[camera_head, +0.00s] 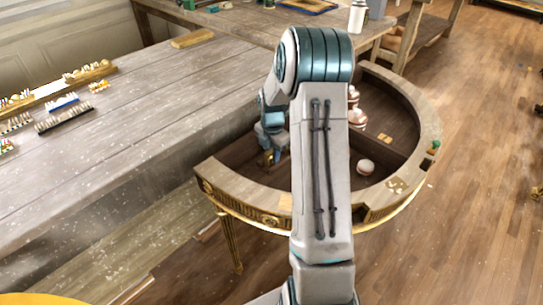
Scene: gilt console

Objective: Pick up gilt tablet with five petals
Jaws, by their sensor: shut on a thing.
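My gripper (268,157) points down inside the left part of the half-round gilt console (233,181), partly hidden behind my arm. It is shut on a small gold-coloured piece at its fingertips, which looks like the gilt tablet. The piece is too small and too covered to make out any petals. I cannot tell whether it touches the console's floor. Another small gold-coloured piece (385,139) lies in the console's right part.
Pale rounded objects, one a ball (365,167), sit in the console. A small green item (434,146) stands on its right rim. A long wooden table (150,130) with racks of small items adjoins on the left. My arm hides the console's middle.

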